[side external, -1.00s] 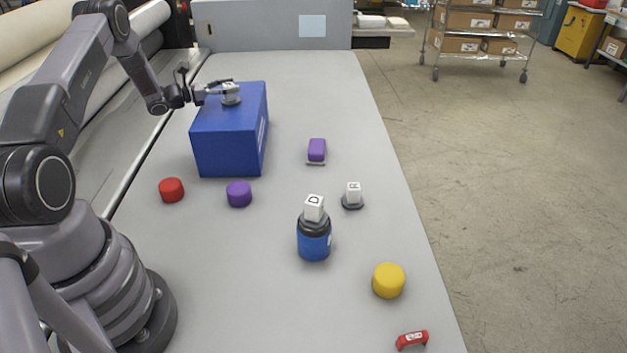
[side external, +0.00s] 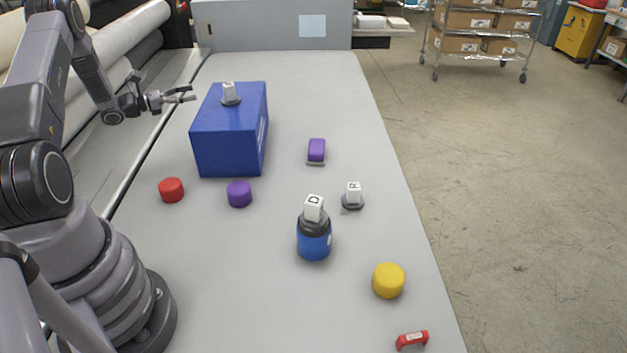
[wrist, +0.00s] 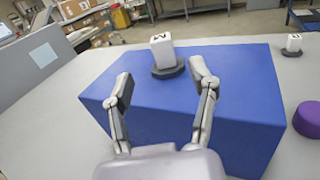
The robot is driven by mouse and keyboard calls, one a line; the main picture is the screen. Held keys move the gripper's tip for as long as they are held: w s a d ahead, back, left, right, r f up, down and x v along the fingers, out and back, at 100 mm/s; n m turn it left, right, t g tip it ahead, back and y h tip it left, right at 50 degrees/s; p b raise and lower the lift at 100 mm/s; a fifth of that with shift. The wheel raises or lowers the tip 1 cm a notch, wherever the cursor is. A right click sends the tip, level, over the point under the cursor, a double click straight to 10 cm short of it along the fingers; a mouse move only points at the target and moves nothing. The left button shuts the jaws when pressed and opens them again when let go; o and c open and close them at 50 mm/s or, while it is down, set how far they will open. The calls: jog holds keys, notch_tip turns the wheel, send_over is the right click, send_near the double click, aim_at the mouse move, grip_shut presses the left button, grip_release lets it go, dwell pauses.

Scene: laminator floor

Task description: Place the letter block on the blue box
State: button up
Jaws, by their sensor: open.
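The blue box (side external: 228,143) stands at the upper left of the grey table; its top (wrist: 150,115) fills much of the wrist view. A white letter block (side external: 229,90) on a dark base stands upright on the box top, toward its far end in the side view. The block also shows in the wrist view (wrist: 162,50), beyond my fingertips. My gripper (side external: 193,94) is open and empty, to the left of the block and clear of it. In the wrist view its two fingers (wrist: 160,81) are spread, with the block apart from both.
A block marked D (side external: 314,208) sits on a blue canister (side external: 314,243). Rollers run along the left.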

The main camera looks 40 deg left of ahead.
jog(key=w+d+r+m+g+h, duration=0.2)
jog(key=d+r+m+g+h, duration=0.3)
jog(key=d+r+m, duration=0.6)
jog(key=s+d+r+m+g+y, duration=0.1)
jog(key=s+d+r+m+g, duration=0.25)
jog(key=d, duration=0.45)
jog(key=s+d+r+m+g+y, duration=0.1)
jog(key=s+d+r+m+g, duration=0.2)
jog(key=d, duration=0.6)
jog(key=s+d+r+m+y, duration=0.2)
jog(key=s+d+m+y, duration=0.1)
jog(key=s+m, duration=0.4)
jog(key=s+d+r+m+y, duration=0.3)
jog(key=s+m+y, duration=0.3)
jog(key=s, duration=0.7)
jog(key=shift+s+d+m, duration=0.3)
jog(key=shift+d+m, duration=0.1)
jog(key=shift+m, duration=0.25)
